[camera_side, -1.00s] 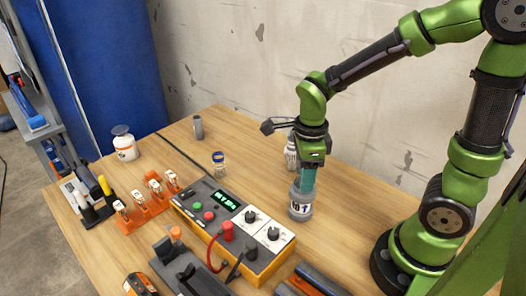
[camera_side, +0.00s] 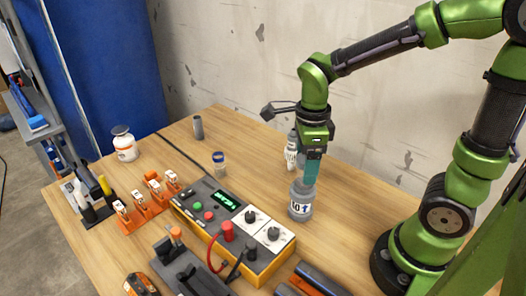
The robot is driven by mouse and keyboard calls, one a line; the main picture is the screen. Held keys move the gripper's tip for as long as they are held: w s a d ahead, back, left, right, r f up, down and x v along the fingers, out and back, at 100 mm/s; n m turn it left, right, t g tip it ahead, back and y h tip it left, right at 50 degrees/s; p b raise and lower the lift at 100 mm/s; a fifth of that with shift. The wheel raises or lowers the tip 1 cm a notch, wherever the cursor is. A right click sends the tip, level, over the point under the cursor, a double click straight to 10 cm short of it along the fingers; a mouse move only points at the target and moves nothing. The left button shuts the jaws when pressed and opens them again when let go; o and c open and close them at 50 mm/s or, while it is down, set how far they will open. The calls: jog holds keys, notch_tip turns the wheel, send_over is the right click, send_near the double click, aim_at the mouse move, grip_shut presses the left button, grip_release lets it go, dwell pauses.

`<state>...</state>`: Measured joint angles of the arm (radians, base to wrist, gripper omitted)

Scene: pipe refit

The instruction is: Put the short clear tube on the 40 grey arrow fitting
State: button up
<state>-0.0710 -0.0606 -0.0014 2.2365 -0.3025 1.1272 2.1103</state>
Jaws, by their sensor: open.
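The grey fitting (camera_side: 300,209) stands upright on the wooden table, with a white label reading 40 and a dark arrow. A narrower, pale greyish upper part (camera_side: 302,189) rises from it. I cannot tell whether this is the short clear tube or part of the fitting. My gripper (camera_side: 309,184) points down with teal fingers just above and at this upper part. It is open, though the gap between the fingers is hard to see.
A yellow and grey meter box (camera_side: 236,222) with red knobs and leads stands left of the fitting. A white bottle (camera_side: 291,153) stands close behind my gripper. A grey cylinder (camera_side: 198,127), a white jar (camera_side: 125,149) and an orange rack (camera_side: 147,208) stand farther left.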

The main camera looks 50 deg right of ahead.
notch_tip(320, 180, up, 8)
jog(key=shift+f, duration=0.1)
jog(key=shift+r, duration=0.3)
jog(key=shift+s+r+n, duration=0.15)
jog(key=shift+n, duration=0.25)
jog(key=n, duration=0.1)
jog(key=n+t, duration=0.1)
jog(key=n, duration=0.1)
jog(key=s+n, duration=0.1)
jog(key=shift+a+r+t+y, duration=0.15)
jog(key=shift+r+t+y, duration=0.1)
jog(key=shift+t+y, duration=0.05)
jog(key=s+n+t, duration=0.1)
jog(key=n+t, duration=0.1)
jog(key=n, duration=0.4)
jog(key=s+n+t+y, duration=0.1)
jog(key=n, duration=0.5)
jog(key=s+a+r+n+t, duration=0.1)
jog(key=n+t, duration=0.1)
jog(key=n, duration=0.4)
jog(key=shift+t, duration=0.3)
